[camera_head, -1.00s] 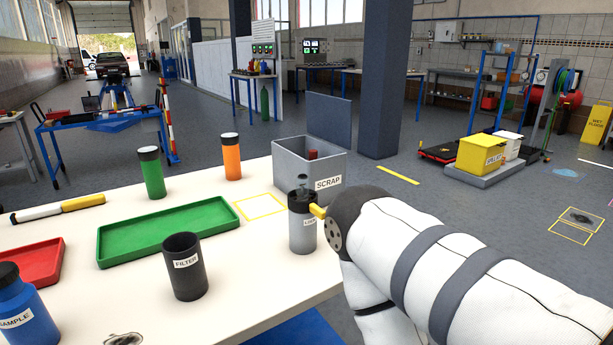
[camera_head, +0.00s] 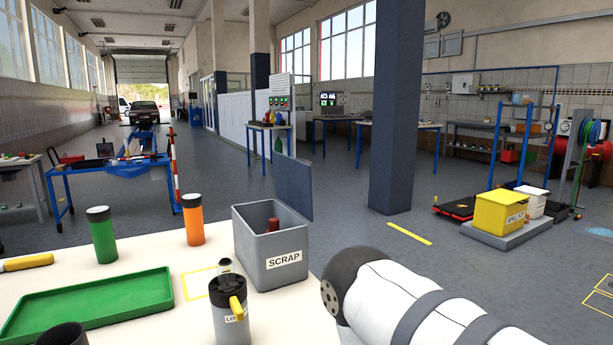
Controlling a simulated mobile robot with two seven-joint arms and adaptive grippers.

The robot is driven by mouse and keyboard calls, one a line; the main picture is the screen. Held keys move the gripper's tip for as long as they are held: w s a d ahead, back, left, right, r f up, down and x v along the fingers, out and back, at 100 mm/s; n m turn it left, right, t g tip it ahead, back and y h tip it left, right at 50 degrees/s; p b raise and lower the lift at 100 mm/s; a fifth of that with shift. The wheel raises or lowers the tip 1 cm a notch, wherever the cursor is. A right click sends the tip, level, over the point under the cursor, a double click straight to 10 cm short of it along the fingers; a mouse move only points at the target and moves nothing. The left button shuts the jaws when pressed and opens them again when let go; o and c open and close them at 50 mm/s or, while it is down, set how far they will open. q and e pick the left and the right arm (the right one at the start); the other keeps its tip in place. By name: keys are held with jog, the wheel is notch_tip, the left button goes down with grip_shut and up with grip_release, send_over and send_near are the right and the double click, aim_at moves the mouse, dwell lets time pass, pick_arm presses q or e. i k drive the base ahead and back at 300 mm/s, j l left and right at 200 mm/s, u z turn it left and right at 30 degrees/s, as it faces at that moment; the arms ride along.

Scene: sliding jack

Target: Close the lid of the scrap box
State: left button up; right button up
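The scrap box (camera_head: 255,248) is a grey open-topped bin labelled SCRAP, at the far right corner of the white table. Its dark grey lid (camera_head: 293,186) stands up and open along the box's back right side. A dark red item (camera_head: 272,224) shows inside the box. My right arm comes in at the lower right, and its dark rounded joint is right of and nearer than the box, apart from it in the picture. Its gripper is out of view. My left gripper is not in view.
A grey can with a yellow handle (camera_head: 230,325) stands in front of the box. A green tray (camera_head: 90,306), a green bottle (camera_head: 103,240) and an orange bottle (camera_head: 194,228) are on the table to the left. A blue-grey pillar (camera_head: 397,120) stands behind.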

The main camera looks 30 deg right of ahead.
aim_at(292, 176)
jog(key=l+u, duration=0.1)
jog(key=l, duration=0.65)
jog(key=l+u, duration=0.15)
jog(key=l, duration=0.6)
jog(key=l+u, duration=0.1)
jog(key=l, duration=0.6)
jog(key=k+l+u, duration=0.1)
jog(key=l, duration=0.65)
jog(key=k, duration=0.05)
